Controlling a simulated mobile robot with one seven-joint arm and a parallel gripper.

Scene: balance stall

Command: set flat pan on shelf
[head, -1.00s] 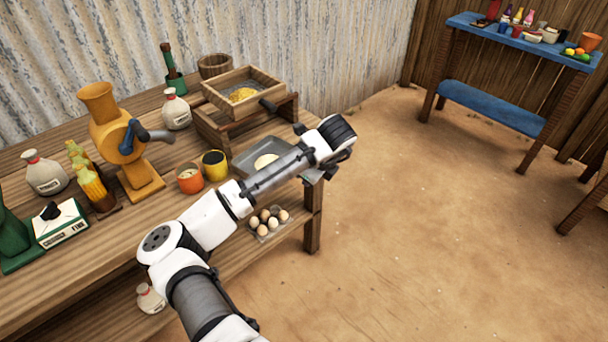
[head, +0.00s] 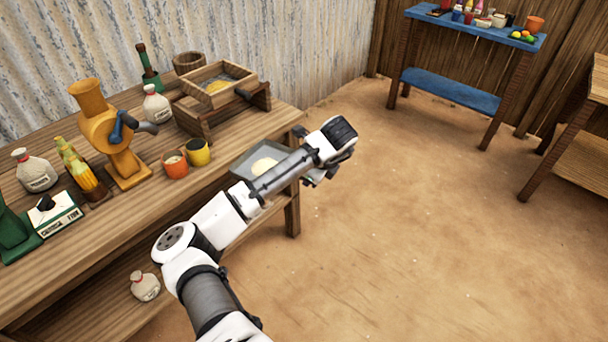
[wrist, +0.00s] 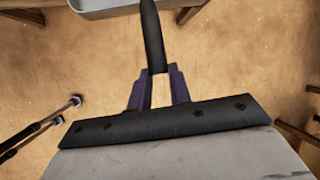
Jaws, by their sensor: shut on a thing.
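The flat pan (head: 243,164) is shallow, grey and square, with a round pale thing (head: 265,165) in it. In the head view it shows just behind my forearm, near the right end of the wooden bench, and my arm covers part of it. In the wrist view a strip of the pan (wrist: 112,6) shows at the top edge, with its dark handle pointing back to me. My gripper (wrist: 160,88) is shut on that handle, with bare floor below. The head view shows several shelves; which one is meant I cannot tell.
The wooden bench (head: 90,235) holds a yellow grinder (head: 108,135), cups, bottles and a sieve box (head: 215,85). A blue table with a low blue shelf (head: 450,90) stands at the back right. A wooden table with a lower shelf (head: 585,165) is at the right edge. The floor between is clear.

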